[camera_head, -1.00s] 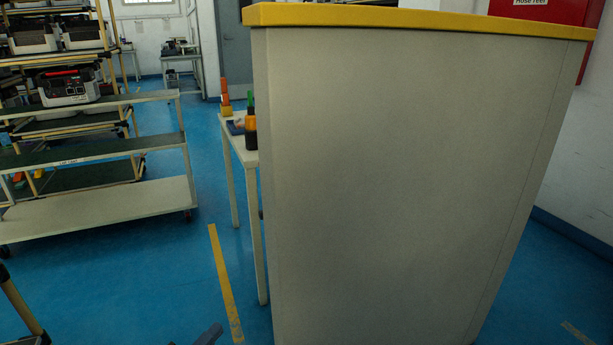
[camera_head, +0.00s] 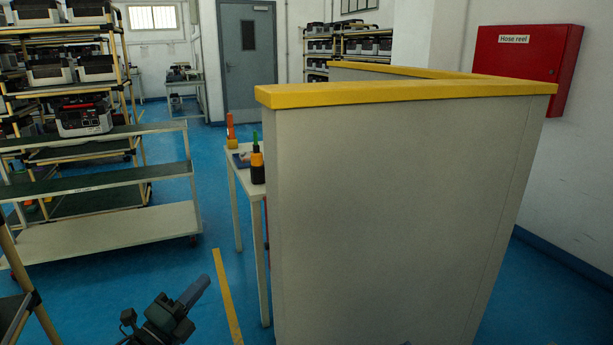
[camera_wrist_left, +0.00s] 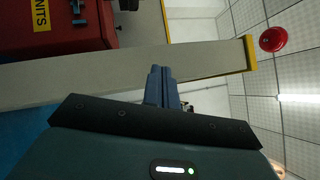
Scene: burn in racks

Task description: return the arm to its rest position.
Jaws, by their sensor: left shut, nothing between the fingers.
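My left gripper (camera_head: 192,292) shows at the bottom of the head view, left of the grey partition and above the blue floor. In the left wrist view its two blue fingers (camera_wrist_left: 161,86) lie together, shut, with nothing between them. It touches nothing that I can see. My right gripper is not in view.
A grey partition with a yellow top (camera_head: 400,92) stands close in front. A small white table (camera_head: 240,178) with bottles is behind its left edge. A shelf cart (camera_head: 110,235) stands left. A red hose reel box (camera_head: 525,65) hangs right. Blue floor is free between cart and partition.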

